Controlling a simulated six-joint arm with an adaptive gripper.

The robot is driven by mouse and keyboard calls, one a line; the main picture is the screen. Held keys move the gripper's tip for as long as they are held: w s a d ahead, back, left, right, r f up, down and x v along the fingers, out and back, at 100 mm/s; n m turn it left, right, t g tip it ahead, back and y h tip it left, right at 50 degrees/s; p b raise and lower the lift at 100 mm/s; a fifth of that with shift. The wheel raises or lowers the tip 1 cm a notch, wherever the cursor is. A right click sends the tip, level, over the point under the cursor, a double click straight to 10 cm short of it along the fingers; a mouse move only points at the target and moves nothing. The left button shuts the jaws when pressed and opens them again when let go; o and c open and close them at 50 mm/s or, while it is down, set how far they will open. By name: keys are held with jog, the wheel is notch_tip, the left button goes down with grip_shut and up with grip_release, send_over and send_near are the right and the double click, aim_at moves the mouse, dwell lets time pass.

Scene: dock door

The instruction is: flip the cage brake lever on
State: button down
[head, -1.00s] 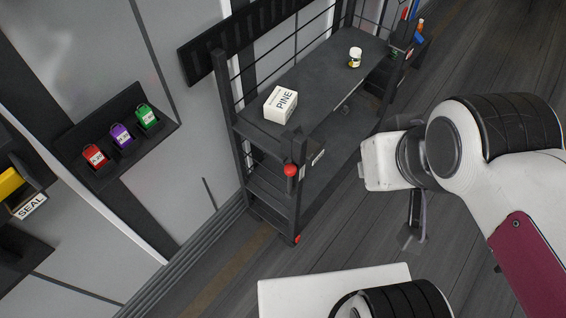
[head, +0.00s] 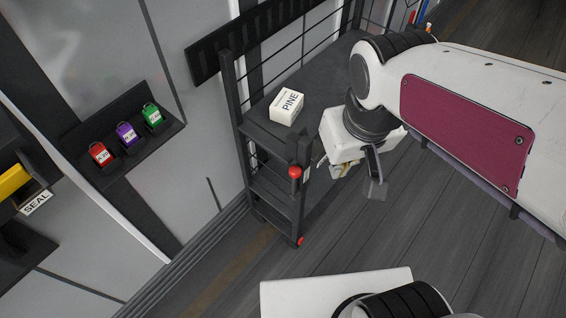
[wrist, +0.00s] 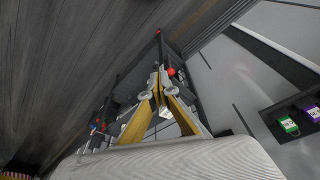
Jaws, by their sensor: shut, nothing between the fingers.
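The cage brake lever, a dark handle with a red ball knob (head: 295,172), is on the near corner post of the dark shelved cage (head: 232,95). In the wrist view a red knob (wrist: 171,72) shows just right of the fingertips. My gripper (head: 325,162) is to the right of the lever in the head view, partly hidden by its own white housing. In the wrist view my gripper (wrist: 157,78) has its yellow-sided fingers closed together and empty, pointing toward the cage. I cannot tell whether it touches the lever.
A white box marked PINE (head: 287,106) sits on the cage's top shelf. A second red spot (head: 300,241) is low on the cage. Red, purple and green padlock-shaped items (head: 127,136) sit on a wall shelf at left. A SEAL bin (head: 37,203) is farther left. The floor right of the cage is clear.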

jog(key=w+a+f+n+g, duration=0.1)
jog(key=w+a+f+n, duration=0.5)
jog(key=w, duration=0.3)
jog(key=w+a+f+n+g+h, duration=0.1)
jog(key=w+a+f+n, duration=0.5)
jog(key=w+f, duration=0.3)
jog(key=shift+w+a+f+h, duration=0.3)
jog(key=shift+w+a, duration=0.1)
jog(key=shift+a, duration=0.35)
dwell(0.4)
jog(key=s+d+f, duration=0.1)
jog(key=d+f, duration=0.4)
jog(key=f, duration=0.5)
jog(key=shift+f, duration=0.2)
dwell(0.3)
